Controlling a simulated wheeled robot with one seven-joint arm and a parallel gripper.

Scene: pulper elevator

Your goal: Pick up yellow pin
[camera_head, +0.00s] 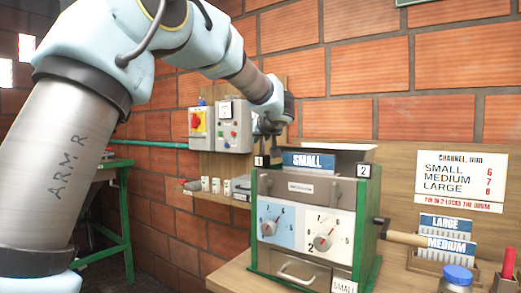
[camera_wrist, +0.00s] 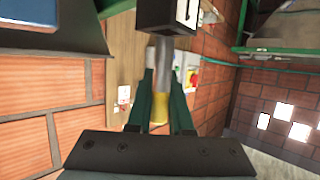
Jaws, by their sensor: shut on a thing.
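The yellow pin (camera_wrist: 159,108) shows in the wrist view, with its yellow end between the two dark green fingers of my gripper (camera_wrist: 162,84). Its grey shaft points up in the picture to a black block (camera_wrist: 168,18) with a white label. I cannot tell whether the shaft tip is inside the block or only in front of it. In the head view my gripper (camera_head: 266,128) is above the back left of the green pulper machine (camera_head: 369,225), near label 1 (camera_head: 258,161). The pin cannot be made out there.
The machine bears a SMALL plate (camera_head: 308,161), two dials and label 2 (camera_head: 362,170). A crank handle (camera_head: 405,238) sticks out on its right. LARGE and MEDIUM plates (camera_head: 446,225), a blue-lidded jar (camera_head: 457,275) and a red object (camera_head: 508,264) stand farther right. Control boxes (camera_head: 234,140) hang behind.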

